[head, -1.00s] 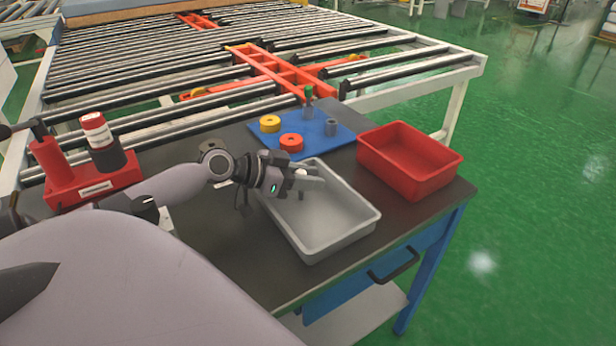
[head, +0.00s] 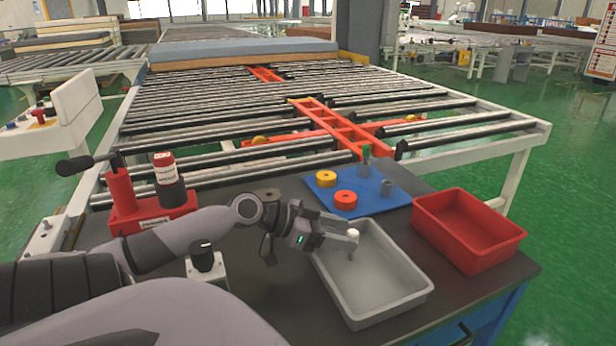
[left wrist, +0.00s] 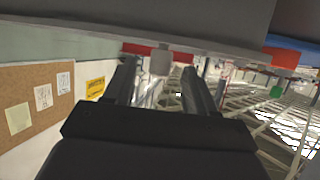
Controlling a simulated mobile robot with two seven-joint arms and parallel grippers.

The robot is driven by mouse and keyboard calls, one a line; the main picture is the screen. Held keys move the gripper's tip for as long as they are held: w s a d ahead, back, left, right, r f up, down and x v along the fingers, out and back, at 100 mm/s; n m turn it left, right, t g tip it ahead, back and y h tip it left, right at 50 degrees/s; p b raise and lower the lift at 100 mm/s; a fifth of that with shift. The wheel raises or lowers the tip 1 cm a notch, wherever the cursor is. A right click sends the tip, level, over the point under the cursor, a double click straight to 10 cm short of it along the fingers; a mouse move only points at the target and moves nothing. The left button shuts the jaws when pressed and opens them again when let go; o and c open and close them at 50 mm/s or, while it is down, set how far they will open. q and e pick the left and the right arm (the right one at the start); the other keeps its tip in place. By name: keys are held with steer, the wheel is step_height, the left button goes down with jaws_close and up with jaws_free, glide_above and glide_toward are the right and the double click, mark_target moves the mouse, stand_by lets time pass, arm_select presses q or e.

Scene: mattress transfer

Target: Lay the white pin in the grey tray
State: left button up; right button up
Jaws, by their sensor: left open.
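The white pin (head: 352,235) shows upright at my left fingertips, over the back left part of the grey tray (head: 413,295). Its lower end is inside the tray's outline; I cannot tell if it touches the tray floor. My left gripper (head: 338,229) is open, coming in from the left over the tray's rim. In the left wrist view the pin (left wrist: 160,62) shows as a pale stub in the gap between the two dark fingers of the left gripper (left wrist: 158,78). The right gripper is not in view.
A red bin (head: 468,262) stands right of the tray. A red fixture (head: 120,205) stands at left.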

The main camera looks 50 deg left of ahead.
arm_select(q)
steer(key=v, duration=0.7)
stand_by(0.6)
